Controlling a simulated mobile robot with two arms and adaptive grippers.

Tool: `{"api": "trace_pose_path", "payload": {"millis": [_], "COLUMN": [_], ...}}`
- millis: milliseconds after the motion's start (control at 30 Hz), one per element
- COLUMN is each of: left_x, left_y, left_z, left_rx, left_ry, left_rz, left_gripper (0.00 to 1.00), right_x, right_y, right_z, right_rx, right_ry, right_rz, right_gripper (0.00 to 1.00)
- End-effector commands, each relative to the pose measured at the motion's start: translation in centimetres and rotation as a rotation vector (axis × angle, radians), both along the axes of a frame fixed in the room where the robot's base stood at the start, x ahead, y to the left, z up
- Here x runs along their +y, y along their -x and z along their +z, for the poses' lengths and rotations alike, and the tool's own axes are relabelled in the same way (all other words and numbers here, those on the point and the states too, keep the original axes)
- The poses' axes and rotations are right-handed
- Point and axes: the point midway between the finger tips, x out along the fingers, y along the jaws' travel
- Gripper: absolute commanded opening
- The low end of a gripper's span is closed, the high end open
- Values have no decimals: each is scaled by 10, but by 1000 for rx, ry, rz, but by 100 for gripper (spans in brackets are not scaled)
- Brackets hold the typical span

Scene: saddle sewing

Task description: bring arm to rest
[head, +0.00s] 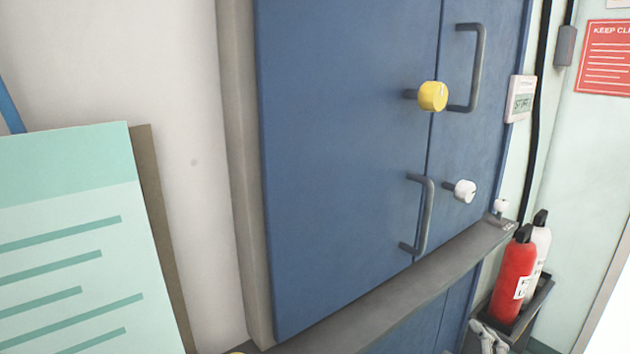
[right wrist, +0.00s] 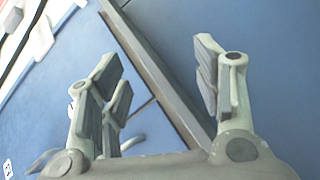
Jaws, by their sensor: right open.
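My right gripper (right wrist: 158,80) is open in the right wrist view, its fingers wide apart with nothing between them. Behind the fingers are blue cabinet panels and a grey ledge (right wrist: 150,62) running diagonally. I cannot tell how far the fingers are from them. A small grey-white shape at the bottom right of the head view may be part of my right gripper, but too little shows to be sure. My left gripper is not in view.
A blue cabinet (head: 345,150) with grey handles, a yellow knob (head: 432,96) and a white knob (head: 465,191) fills the middle. A grey ledge (head: 400,297) juts out below its doors. Red (head: 513,277) and white (head: 541,243) extinguishers stand at the right. A green board (head: 70,220) is at the left.

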Motion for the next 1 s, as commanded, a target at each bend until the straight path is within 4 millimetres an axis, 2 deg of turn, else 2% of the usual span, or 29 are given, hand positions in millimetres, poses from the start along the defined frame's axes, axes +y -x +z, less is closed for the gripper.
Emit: {"api": "trace_pose_path", "payload": {"millis": [33, 100, 200, 300, 400, 567, 700, 867, 1000], "left_x": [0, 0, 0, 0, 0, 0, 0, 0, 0], "left_y": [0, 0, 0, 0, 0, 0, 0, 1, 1], "left_z": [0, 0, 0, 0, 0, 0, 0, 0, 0], "left_rx": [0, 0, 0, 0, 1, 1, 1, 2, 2], "left_ry": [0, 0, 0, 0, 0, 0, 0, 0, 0], "left_rz": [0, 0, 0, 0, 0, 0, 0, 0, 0], "left_gripper": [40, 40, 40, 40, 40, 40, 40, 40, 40], "right_x": [3, 8, 19, 32, 45, 68, 68, 69, 70], "right_y": [20, 50, 95, 139, 181, 246, 232, 226, 228], "right_z": [-37, -81, -131, -165, -190, -215, -257, -310, -368], "right_rx": [110, 252, 437, 592, 730, 931, 941, 961, 985], "right_ry": [-115, -262, -437, -571, -677, -818, -806, -798, -789], "right_rz": [-38, -97, -185, -268, -348, -474, -478, -485, -491], "right_gripper": [59, 59, 59, 59, 59, 59, 59, 59, 59]}}
